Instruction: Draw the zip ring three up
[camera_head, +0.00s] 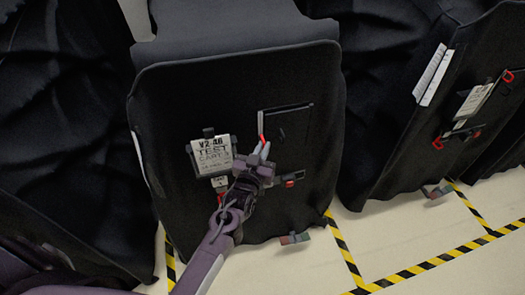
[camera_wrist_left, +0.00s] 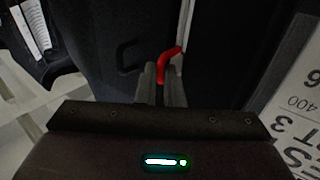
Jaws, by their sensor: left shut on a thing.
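A red zip ring (camera_head: 262,139) sits on the cover, right of the label, near the left side of an L-shaped seam (camera_head: 285,107). My left gripper (camera_head: 266,150) is at the ring, its fingers pointing up. In the left wrist view the gripper (camera_wrist_left: 161,85) is shut on the bent red ring (camera_wrist_left: 166,62), whose upper part sticks out above the fingertips. The part between the fingers is hidden. My right gripper is not in view.
Another covered cart (camera_head: 390,140) stands to the right, with a label plate (camera_head: 474,101) and red fittings. A further dark cover (camera_head: 65,120) is on the left. Yellow-black tape (camera_head: 345,250) marks the pale floor. A red fitting (camera_head: 290,182) sits right of my gripper.

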